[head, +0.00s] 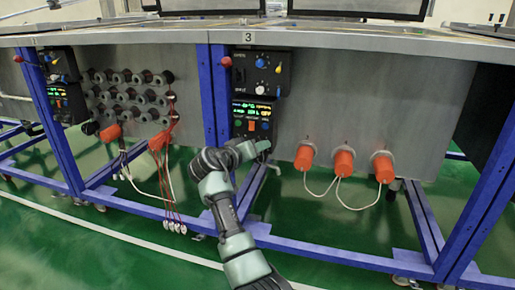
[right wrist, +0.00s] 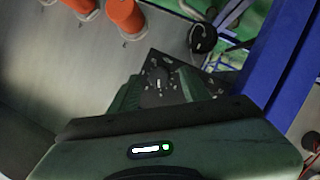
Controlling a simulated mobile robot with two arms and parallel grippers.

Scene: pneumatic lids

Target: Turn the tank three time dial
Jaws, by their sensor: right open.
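Tank three's bare grey front (head: 430,90) carries the label "3" (head: 248,37). On its left are an upper black control box (head: 277,83) with blue, yellow and pale knobs, and a lower box (head: 240,133) with green readouts and small coloured knobs. The lettering is too small to tell which is the time dial. My right gripper (head: 262,146) is just below the lower box. In the right wrist view its fingers are open (right wrist: 158,90), with a dark surface bearing small pale marks (right wrist: 168,70) beyond them. Contact cannot be told. My left gripper is out of view.
Several orange plugs (head: 344,162) with white cables stick out right of the boxes. A blue frame post (head: 222,95) stands close on the left, and a blue rail (head: 330,250) runs low in front. Another tank with wiring (head: 130,95) is farther left.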

